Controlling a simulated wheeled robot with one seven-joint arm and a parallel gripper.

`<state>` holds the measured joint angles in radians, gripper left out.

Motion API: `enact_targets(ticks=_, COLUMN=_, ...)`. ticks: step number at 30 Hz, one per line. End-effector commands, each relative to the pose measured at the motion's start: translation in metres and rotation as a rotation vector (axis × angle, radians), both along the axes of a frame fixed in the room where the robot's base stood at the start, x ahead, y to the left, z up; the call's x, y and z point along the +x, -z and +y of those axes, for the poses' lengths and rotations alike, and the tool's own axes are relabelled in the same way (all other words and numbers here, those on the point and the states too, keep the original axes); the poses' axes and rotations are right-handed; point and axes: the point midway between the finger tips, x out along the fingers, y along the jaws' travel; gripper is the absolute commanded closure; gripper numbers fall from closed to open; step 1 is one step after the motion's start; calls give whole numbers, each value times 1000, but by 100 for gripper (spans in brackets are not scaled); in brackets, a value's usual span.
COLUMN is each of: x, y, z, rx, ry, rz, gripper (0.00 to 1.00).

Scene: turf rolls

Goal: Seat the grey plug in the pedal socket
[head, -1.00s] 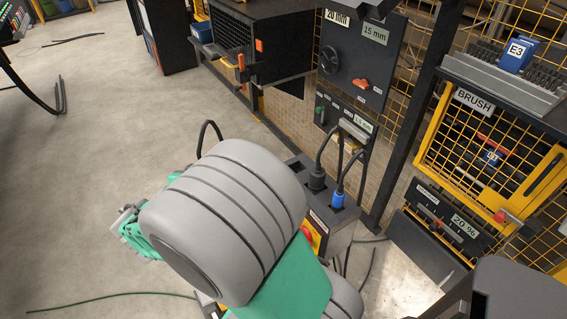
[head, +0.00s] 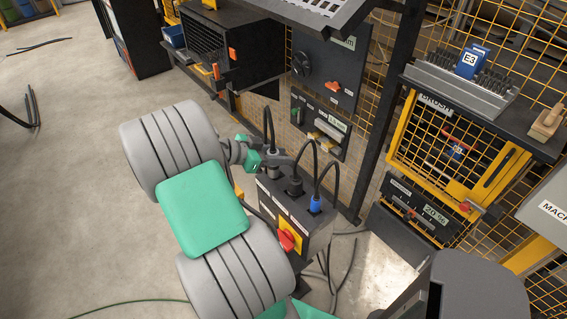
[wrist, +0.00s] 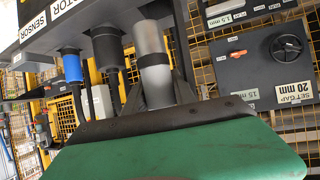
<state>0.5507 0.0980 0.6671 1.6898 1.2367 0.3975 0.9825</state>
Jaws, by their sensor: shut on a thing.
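My gripper (head: 272,159) is at the back left end of the socket box (head: 318,236) in the head view. It is shut on the grey plug (wrist: 152,66), a grey cylinder with a black cable looping up from it. In the wrist view the plug stands between my two dark fingers, its far end close to the box's dark socket face. I cannot tell whether it is in the pedal socket, which is hidden behind the plug. The black plug (head: 295,186) and blue plug (head: 315,204) stand in the box beside it.
A red knob on a yellow plate (head: 288,240) is on the box front. A control panel (head: 325,70) and yellow mesh fence (head: 450,150) stand behind. Loose cables lie on the floor right of the box.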

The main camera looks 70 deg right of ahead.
Motion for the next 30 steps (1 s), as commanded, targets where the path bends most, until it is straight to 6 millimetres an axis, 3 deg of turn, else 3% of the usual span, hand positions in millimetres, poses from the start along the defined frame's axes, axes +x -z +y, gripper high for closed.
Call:
enact_targets(ticks=4, x=-1, y=22, z=-20, rx=-1, ry=0, rz=-1, gripper=100)
enact_targets(ticks=8, x=-1, y=33, z=-28, rx=0, ry=-1, rz=0, gripper=100)
enact_targets(ticks=13, x=-1, y=61, z=-29, rx=0, ry=-3, rz=1, gripper=100)
enact_targets(ticks=19, x=-1, y=64, z=-29, rx=-3, ry=-2, rz=-2, gripper=100)
enact_targets(ticks=20, x=-1, y=64, z=-29, rx=-1, ry=-2, rz=-2, gripper=67)
enact_targets(ticks=27, x=-1, y=64, z=-29, rx=-1, ry=-2, rz=-2, gripper=47)
enact_targets(ticks=30, x=-1, y=64, z=-29, rx=-1, ry=-2, rz=-2, gripper=46)
